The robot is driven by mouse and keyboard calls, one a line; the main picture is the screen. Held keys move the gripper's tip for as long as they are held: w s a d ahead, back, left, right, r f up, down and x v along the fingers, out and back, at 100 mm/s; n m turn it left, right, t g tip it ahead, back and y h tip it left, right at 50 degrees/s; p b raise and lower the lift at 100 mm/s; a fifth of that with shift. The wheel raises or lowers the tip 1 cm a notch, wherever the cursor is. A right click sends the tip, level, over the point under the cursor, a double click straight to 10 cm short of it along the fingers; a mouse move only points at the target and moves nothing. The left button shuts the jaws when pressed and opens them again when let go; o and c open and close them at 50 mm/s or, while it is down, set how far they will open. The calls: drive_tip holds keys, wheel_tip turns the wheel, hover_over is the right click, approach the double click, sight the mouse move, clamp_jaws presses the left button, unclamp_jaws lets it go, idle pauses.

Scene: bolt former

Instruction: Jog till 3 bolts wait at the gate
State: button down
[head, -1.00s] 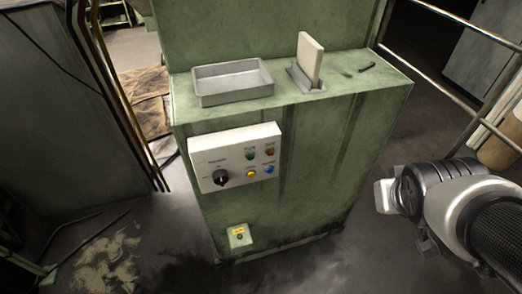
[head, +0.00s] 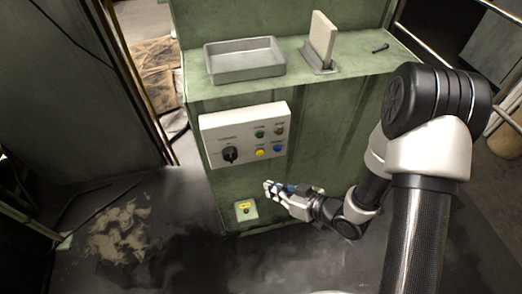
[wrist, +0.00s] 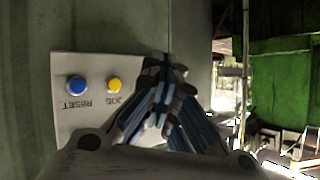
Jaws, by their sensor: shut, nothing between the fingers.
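The white control panel (head: 243,115) is on the front of the green machine. It carries a black selector knob (head: 230,154), a green button (head: 259,134), a red-brown button (head: 279,131), a yellow button (head: 261,152) and a blue button (head: 279,149). In the wrist view the yellow button (wrist: 114,85) is labelled JOG and the blue button (wrist: 76,86) RESET, upside down. My gripper (head: 270,187) is shut and empty, below the panel in the head view. In the wrist view my gripper's fingertips (wrist: 165,68) are right of the yellow button. I see no bolts or gate.
A grey tray (head: 246,76) sits on the machine's ledge, beside an upright pale plate in a grey holder (head: 318,66). A small dark object (head: 381,48) lies at the ledge's right. A small box with a yellow label (head: 246,211) is low on the machine front.

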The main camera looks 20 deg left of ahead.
drive_tip(key=w+a, duration=0.4)
drive_tip(key=w, duration=0.3)
drive_tip(key=shift+w+a+p, duration=0.3)
drive_tip(key=shift+w, duration=0.15)
idle(1.5)
drive_tip(key=shift+w+a, duration=0.2)
drive_tip(key=shift+w, duration=0.05)
drive_tip(key=shift+w+a, duration=0.25)
drive_tip(key=shift+w, duration=0.1)
idle(1.6)
idle(1.2)
drive_tip(key=shift+s+d, duration=0.45)
drive_tip(key=shift+s, duration=0.3)
drive_tip(key=shift+s+d, duration=0.45)
drive_tip(key=shift+s, duration=0.25)
drive_tip(key=shift+s+d, duration=0.45)
drive_tip(key=shift+s, duration=0.25)
drive_tip(key=shift+s+d, duration=0.45)
drive_tip(key=shift+s, duration=0.25)
